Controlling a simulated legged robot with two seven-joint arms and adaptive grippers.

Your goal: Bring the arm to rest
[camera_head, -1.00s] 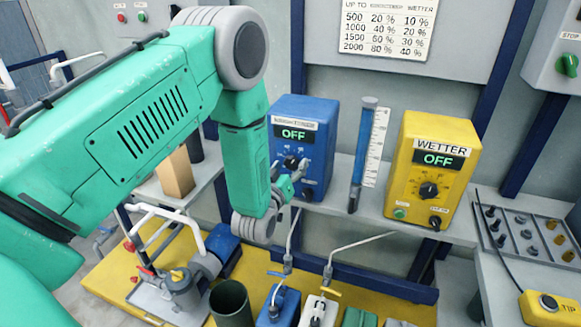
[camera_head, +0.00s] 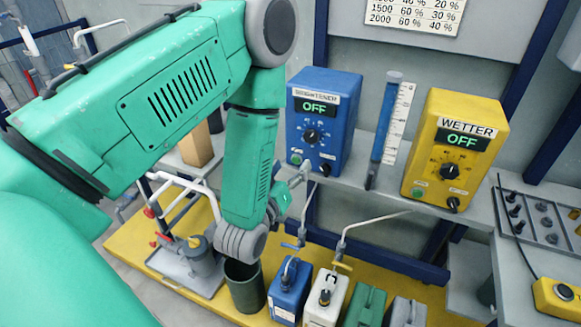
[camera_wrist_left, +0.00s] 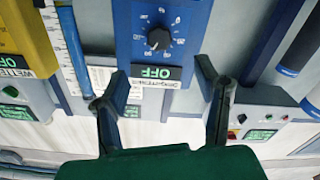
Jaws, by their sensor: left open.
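My left arm comes in from the left in the head view, its forearm hanging down in front of the shelf. My left gripper (camera_head: 298,178) is small and partly hidden there, just below the blue box (camera_head: 345,120) marked OFF. In the left wrist view the gripper (camera_wrist_left: 163,92) has its two fingers spread wide with nothing between them. The blue box (camera_wrist_left: 195,35) with its black dial (camera_wrist_left: 159,39) shows beyond the fingers, upside down. My right gripper is in neither view.
A yellow WETTER box (camera_head: 455,150), also reading OFF, stands right of a blue tube (camera_head: 387,125). Below are a dark green cylinder (camera_head: 245,290), a blue can (camera_head: 290,290) and a white can (camera_head: 323,298). A rack tray (camera_head: 540,225) lies at right.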

